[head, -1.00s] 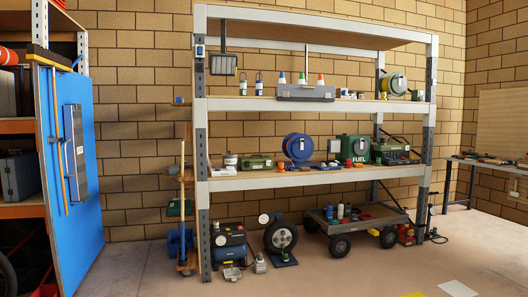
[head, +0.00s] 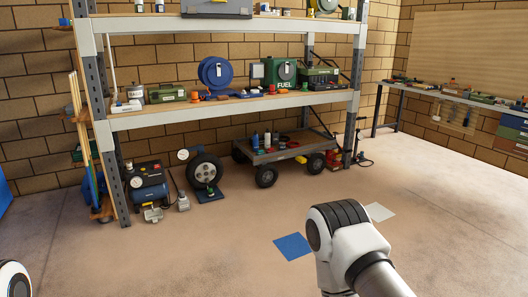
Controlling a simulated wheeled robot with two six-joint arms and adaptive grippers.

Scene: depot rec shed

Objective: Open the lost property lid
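I cannot make out a lost property box or its lid in the head view. Part of my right arm (head: 345,245) shows at the lower right, but its gripper is out of the picture. A small piece of my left arm (head: 14,280) shows at the lower left corner, and its gripper is out of the picture too.
A metal shelf rack (head: 240,110) stands against the brick wall, with a green fuel can (head: 280,72) and a blue reel (head: 215,73). A flat cart (head: 285,150) and a compressor (head: 150,187) stand below. A workbench (head: 450,97) is at right.

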